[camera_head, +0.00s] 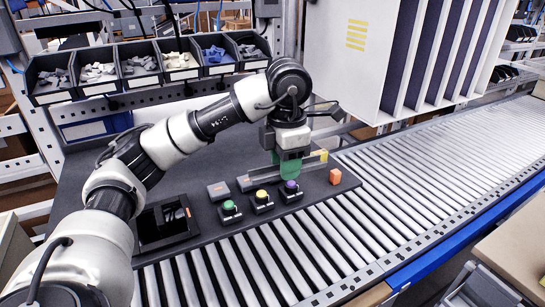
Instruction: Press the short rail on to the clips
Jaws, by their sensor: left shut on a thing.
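My left gripper (290,167) reaches down over the dark work board, its green fingers shut on a long grey metal rail (268,181). The fingers hide part of the rail. I cannot tell whether it touches what lies under it, and I cannot make out the clips. My right gripper is out of view.
Green (228,205), yellow (262,194) and purple (291,185) buttons stand in front of the rail. A grey block (218,190) is left of it, an orange block (335,177) right. A roller conveyor (390,185) borders the board (185,178). Part bins (175,90) line the back.

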